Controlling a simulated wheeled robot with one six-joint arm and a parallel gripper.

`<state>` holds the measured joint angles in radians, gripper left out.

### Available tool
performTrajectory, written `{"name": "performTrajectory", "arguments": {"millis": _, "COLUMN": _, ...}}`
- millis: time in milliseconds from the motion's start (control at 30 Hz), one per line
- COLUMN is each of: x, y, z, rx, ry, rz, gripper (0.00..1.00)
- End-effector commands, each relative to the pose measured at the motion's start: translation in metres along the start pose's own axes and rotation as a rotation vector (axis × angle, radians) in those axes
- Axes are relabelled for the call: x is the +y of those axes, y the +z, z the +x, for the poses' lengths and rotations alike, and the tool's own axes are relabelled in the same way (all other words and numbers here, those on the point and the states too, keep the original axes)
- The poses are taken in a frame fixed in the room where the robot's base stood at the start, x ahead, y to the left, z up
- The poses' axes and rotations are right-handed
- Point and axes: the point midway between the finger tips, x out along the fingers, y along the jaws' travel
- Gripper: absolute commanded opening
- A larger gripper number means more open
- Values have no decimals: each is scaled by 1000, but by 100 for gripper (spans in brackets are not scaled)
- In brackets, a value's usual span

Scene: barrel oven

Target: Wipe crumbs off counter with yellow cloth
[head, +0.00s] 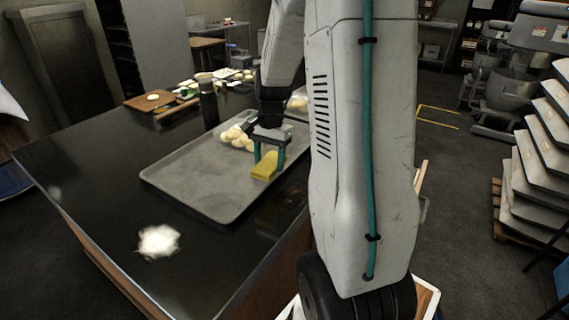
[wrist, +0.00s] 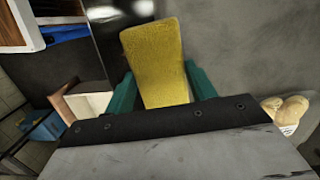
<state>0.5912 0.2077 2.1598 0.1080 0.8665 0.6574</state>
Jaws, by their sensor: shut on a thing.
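My gripper (head: 269,158) is shut on the yellow cloth (head: 264,170), with its teal fingers on either side of it. The cloth shows over the right part of a grey metal tray (head: 185,180) on the dark counter (head: 80,165); I cannot tell whether it touches the tray. In the wrist view the cloth (wrist: 155,60) stands out flat between the fingers of my gripper (wrist: 160,92). A white powdery patch (head: 158,240) lies on the counter's near part, in front of the tray. I cannot make out separate crumbs.
Pale dough balls (head: 236,136) sit at the tray's far side. A dark cylinder (head: 209,105) and a wooden board (head: 150,101) stand farther back on the counter. The counter's left part is mostly clear. A stack of trays (head: 535,175) stands at the right.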

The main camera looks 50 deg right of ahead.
Motion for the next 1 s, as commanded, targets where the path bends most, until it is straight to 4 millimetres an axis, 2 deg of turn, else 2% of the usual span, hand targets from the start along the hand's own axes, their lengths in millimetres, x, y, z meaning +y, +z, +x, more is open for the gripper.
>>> {"name": "performTrajectory", "arguments": {"millis": 33, "x": 17, "y": -3, "z": 0, "rx": -1, "ry": -7, "rz": 58, "gripper": 30}}
{"name": "performTrajectory", "arguments": {"millis": 100, "x": 32, "y": -5, "z": 2, "rx": 0, "ry": -13, "rz": 115, "gripper": 30}}
{"name": "performTrajectory", "arguments": {"millis": 233, "x": 46, "y": -6, "z": 5, "rx": -1, "ry": -18, "rz": 165, "gripper": 30}}
{"name": "performTrajectory", "arguments": {"millis": 367, "x": 47, "y": -6, "z": 13, "rx": -2, "ry": -18, "rz": 172, "gripper": 30}}
{"name": "performTrajectory", "arguments": {"millis": 800, "x": 46, "y": -11, "z": 55, "rx": -3, "ry": -17, "rz": 169, "gripper": 30}}
{"name": "performTrajectory", "arguments": {"millis": 1000, "x": 46, "y": -12, "z": 63, "rx": -1, "ry": -18, "rz": 168, "gripper": 30}}
